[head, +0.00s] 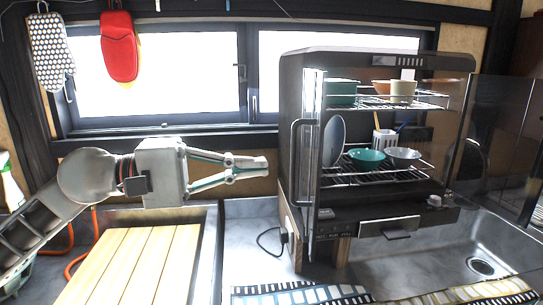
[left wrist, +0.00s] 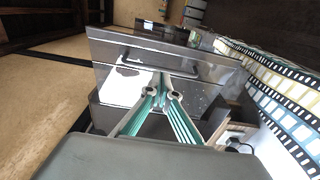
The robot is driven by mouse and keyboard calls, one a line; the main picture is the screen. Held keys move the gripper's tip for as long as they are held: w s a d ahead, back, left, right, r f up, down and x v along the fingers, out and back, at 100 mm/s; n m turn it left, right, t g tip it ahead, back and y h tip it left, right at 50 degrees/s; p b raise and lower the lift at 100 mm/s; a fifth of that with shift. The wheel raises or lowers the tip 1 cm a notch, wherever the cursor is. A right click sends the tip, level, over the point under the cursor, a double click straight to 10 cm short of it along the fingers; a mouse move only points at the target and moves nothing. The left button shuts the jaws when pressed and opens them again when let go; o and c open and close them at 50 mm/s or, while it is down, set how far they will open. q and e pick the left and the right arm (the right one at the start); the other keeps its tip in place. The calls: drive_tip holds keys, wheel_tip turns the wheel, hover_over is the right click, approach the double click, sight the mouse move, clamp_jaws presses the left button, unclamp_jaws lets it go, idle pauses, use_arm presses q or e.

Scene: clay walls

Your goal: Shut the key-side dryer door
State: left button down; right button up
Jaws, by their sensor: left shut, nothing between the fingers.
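The dish dryer (head: 375,57) is a dark cabinet on the counter with its front open. Its left door (head: 313,140) stands swung out toward me, nearly edge-on, with a bar handle (head: 296,165) on its left face. The right door (head: 500,140), a dark glass panel, stands open to the right. Which door is the key side I cannot tell for sure. My left gripper (head: 264,166) is shut and empty, left of the left door and apart from its handle. In the left wrist view, the shut fingertips (left wrist: 162,88) point at a glossy door panel (left wrist: 120,82) with a bar handle (left wrist: 160,60).
Dishes, including a teal bowl (head: 366,158), stand on the dryer's racks. A slatted wooden board (head: 130,265) lies at front left. A sink (head: 495,245) is at the right. Film-strip patterned mats (head: 300,293) lie in front. A cable (head: 268,240) hangs beside the dryer.

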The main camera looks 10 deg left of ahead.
use_arm(q)
drive_tip(key=shift+p+x, duration=0.45)
drive_tip(key=shift+x, duration=1.35)
